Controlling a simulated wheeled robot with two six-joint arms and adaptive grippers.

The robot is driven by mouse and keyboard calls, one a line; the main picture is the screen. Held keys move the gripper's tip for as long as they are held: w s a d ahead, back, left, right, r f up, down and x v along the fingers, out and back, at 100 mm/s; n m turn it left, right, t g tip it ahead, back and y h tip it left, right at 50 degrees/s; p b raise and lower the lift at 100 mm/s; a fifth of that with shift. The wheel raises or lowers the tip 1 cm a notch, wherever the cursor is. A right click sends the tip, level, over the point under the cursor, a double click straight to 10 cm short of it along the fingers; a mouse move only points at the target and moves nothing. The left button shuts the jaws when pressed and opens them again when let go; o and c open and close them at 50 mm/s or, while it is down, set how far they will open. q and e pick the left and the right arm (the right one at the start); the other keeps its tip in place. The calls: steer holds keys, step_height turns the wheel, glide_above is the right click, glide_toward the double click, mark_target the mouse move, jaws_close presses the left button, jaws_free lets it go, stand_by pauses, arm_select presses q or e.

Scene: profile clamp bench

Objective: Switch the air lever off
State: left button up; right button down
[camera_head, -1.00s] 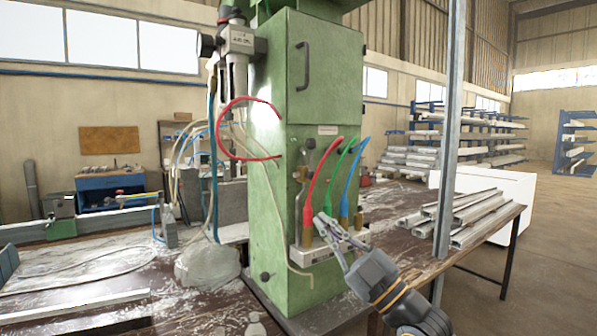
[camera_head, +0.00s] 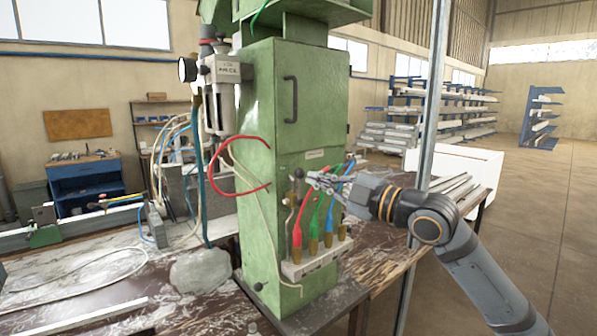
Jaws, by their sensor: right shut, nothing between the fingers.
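The air lever (camera_head: 297,174) has a dark round knob and stands upright on the front of the green cabinet, above a small valve body (camera_head: 292,200). My right gripper (camera_head: 312,178) reaches in from the right with its fingers shut and empty. Its tips are just right of the knob, at about the same height; I cannot tell whether they touch it. The gripper partly covers the upper ends of the red, green and blue hoses (camera_head: 315,215). My left gripper is not in view.
The green cabinet (camera_head: 300,120) stands on the workbench. A white manifold (camera_head: 312,262) with coloured hose fittings sits low on its front. A red hose (camera_head: 215,180) loops out on the left. A vertical metal post (camera_head: 431,110) stands behind my right arm.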

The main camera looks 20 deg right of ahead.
mark_target(301, 172)
steer(key=r+p+x, duration=0.1)
steer(key=p+x, duration=0.6)
steer(key=x, duration=0.3)
steer(key=d+f, duration=0.1)
steer(key=d, duration=0.1)
steer(key=d+f+p, duration=0.1)
steer(key=d, duration=0.1)
steer(key=shift+w+f, duration=0.2)
steer(key=shift+w, duration=0.05)
steer(key=shift+a, duration=0.15)
steer(key=shift+w+a, duration=0.1)
steer(key=shift+a, duration=0.05)
steer(key=shift+d+m+b, duration=0.35)
steer(key=shift+d+m, duration=0.05)
